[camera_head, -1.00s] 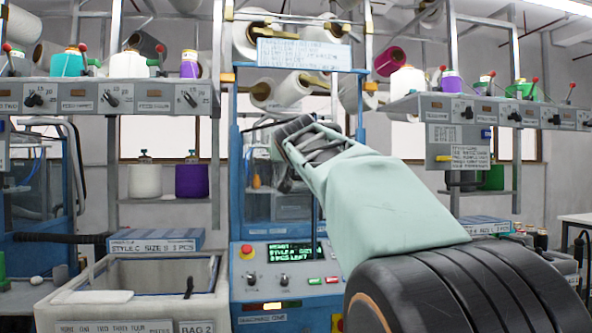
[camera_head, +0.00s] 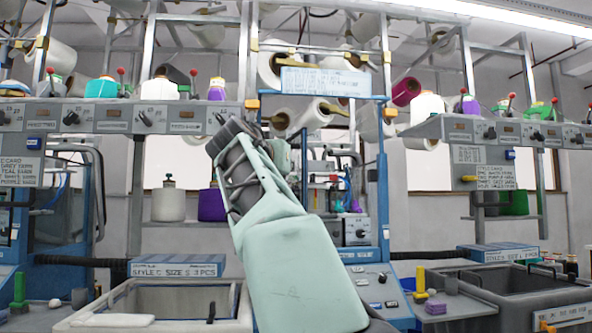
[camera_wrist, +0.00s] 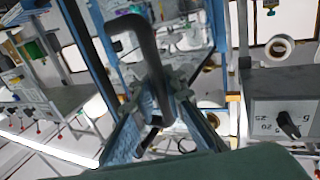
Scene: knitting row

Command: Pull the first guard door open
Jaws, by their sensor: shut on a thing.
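The first machine's blue frame (camera_head: 384,180) stands at the centre of the head view. Its right part shows an uncovered interior with grey and white mechanisms (camera_head: 356,232). In the wrist view, a dark curved door handle (camera_wrist: 146,42) passes between my gripper's fingertips (camera_wrist: 160,104). My gripper is shut on this handle. In the head view my arm covers the left part of the opening, and the fingertips are hidden there. The door panel itself is mostly hidden, so I cannot tell its exact angle.
The control console (camera_head: 372,284) is below the opening. A pale bin (camera_head: 235,321) stands front left and a grey bin (camera_head: 540,283) at right. A shelf rail with knobs (camera_head: 150,117) and yarn cones runs above left, near my wrist.

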